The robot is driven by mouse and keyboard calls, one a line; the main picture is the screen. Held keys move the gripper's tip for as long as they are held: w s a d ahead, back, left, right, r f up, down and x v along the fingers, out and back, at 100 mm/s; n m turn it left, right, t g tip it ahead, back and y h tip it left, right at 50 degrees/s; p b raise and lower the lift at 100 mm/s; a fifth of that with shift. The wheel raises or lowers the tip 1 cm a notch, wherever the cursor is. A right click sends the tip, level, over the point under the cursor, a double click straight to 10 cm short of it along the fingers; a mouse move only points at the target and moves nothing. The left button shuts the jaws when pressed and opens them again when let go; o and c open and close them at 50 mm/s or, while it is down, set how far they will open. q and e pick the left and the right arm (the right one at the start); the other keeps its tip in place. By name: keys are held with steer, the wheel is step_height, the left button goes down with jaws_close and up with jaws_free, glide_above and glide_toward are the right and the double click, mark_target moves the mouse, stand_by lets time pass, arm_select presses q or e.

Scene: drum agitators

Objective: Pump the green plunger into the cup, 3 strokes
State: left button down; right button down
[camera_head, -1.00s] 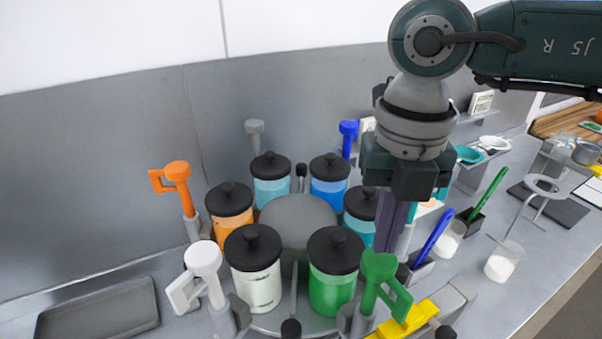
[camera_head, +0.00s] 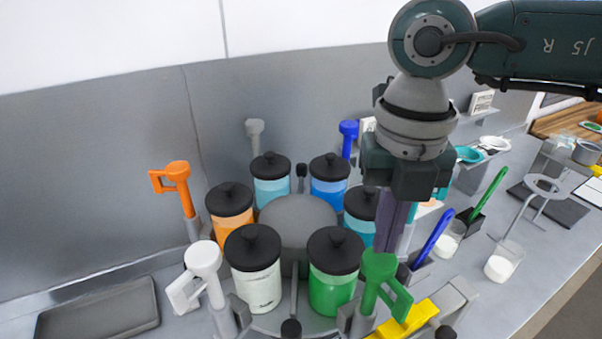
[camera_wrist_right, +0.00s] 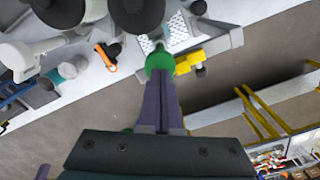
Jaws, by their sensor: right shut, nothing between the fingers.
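The green plunger (camera_head: 380,266) stands upright in front of my right arm, with a looped handle on its right side. Its round top also shows in the right wrist view (camera_wrist_right: 159,60), just at my fingertips. My right gripper (camera_head: 388,246) points down with its purple fingers together and nothing between them. Its tips are at or just above the plunger's top; whether they touch, I cannot tell. The green jar (camera_head: 331,292) with a black lid is left of the plunger. I cannot make out a cup under the plunger. My left gripper is not in view.
Several lidded jars ring a grey hub (camera_head: 297,220). White (camera_head: 204,258), orange (camera_head: 177,172), grey and blue plungers stand around them. A yellow piece (camera_head: 405,322) is close right of the green plunger. A beaker (camera_head: 503,262) stands farther right. A tray (camera_head: 98,310) lies front left.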

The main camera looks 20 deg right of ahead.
mark_target(380, 258)
steer(key=shift+f, duration=0.1)
stand_by(0.4)
steer(key=shift+f+b, duration=2.1)
steer(key=shift+f, duration=0.1)
steer(key=shift+r+p, duration=1.85)
steer(key=shift+r, duration=0.5)
steer(key=shift+f, duration=0.15)
